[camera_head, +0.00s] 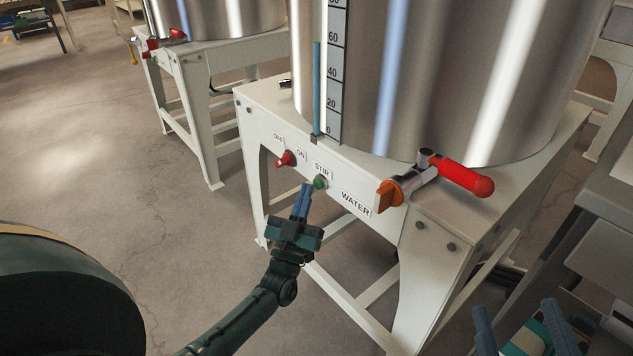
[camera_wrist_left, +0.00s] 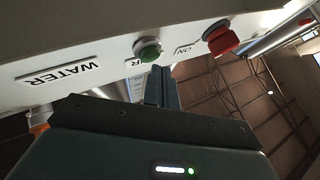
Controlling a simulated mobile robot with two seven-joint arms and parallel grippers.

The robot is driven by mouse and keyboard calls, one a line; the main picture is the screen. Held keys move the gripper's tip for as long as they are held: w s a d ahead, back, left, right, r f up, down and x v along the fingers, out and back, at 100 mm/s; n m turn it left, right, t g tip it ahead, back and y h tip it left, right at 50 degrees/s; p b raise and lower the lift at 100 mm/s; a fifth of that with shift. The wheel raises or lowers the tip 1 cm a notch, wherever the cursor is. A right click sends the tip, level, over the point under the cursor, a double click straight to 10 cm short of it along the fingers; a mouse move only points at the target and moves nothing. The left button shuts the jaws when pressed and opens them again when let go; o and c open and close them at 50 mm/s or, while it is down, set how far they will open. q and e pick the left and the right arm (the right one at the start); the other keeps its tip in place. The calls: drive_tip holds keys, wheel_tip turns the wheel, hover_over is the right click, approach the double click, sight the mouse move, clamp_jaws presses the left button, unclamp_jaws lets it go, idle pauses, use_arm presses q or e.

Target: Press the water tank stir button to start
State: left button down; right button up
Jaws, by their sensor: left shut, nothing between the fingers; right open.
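The water tank (camera_head: 450,75) is a large steel cylinder on a white stand (camera_head: 420,240) with a WATER label (camera_head: 356,203). The green stir button (camera_head: 320,182) is on the stand's front panel under the STIR label (camera_head: 322,169); it also shows in the left wrist view (camera_wrist_left: 148,50). My left gripper (camera_head: 305,188) is shut and empty, its blue fingertips just below and left of the button. Whether they touch it I cannot tell. My right gripper (camera_head: 516,318) is open at the bottom right, partly cut off by the frame edge.
A red switch (camera_head: 285,159) with OFF and ON labels sits left of the button. A second tank (camera_head: 225,15) on a white stand is behind left.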

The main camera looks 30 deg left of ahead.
use_arm(q)
drive_tip(key=shift+s+a, duration=0.1)
drive_tip(key=shift+s, duration=0.15)
drive_tip(key=s, duration=0.1)
drive_tip(key=s+a+p, duration=0.1)
drive_tip(key=s, duration=0.1)
drive_tip(key=s+a+p, duration=0.1)
drive_tip(key=shift+s, duration=0.3)
idle(0.7)
